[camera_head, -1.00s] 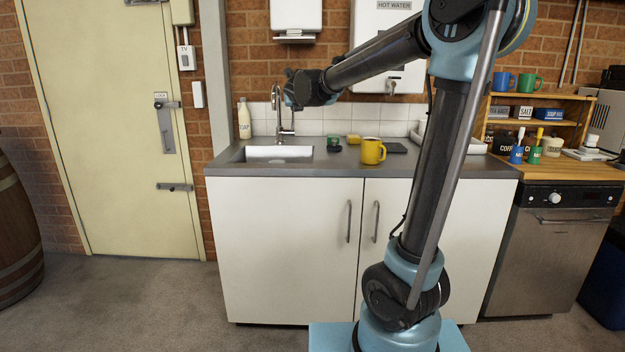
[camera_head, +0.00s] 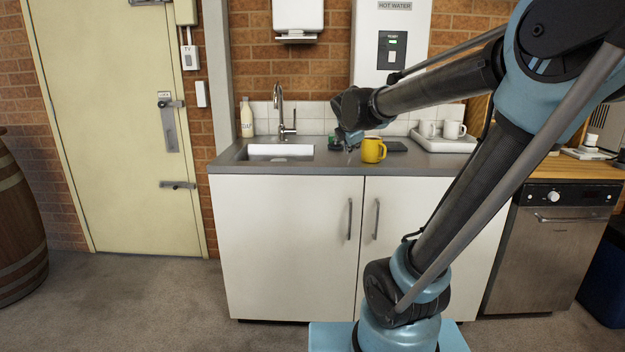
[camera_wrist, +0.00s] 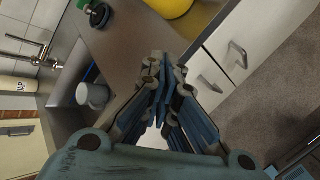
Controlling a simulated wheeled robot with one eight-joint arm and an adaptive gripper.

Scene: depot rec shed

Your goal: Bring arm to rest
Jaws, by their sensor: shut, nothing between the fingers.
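My arm reaches leftward over the counter (camera_head: 450,167) in the head view. My gripper (camera_head: 347,143) hangs just left of the yellow mug (camera_head: 373,150), above the counter beside the sink. In the wrist view my gripper (camera_wrist: 165,65) is shut, with nothing between its blue-padded fingers. The yellow mug (camera_wrist: 170,4) is cut off at the top of that view. A small green-topped item (camera_wrist: 92,12) stands beside it on the counter; in the head view my gripper partly covers it. I cannot tell whether the gripper touches anything.
The sink (camera_head: 280,152) with its tap (camera_head: 283,110) is at left. A pale cup (camera_wrist: 93,95) shows at the sink in the wrist view. A soap bottle (camera_head: 246,117) stands behind. White mugs (camera_head: 452,129) sit on a tray (camera_head: 440,144) at right. A water heater (camera_head: 391,45) hangs above.

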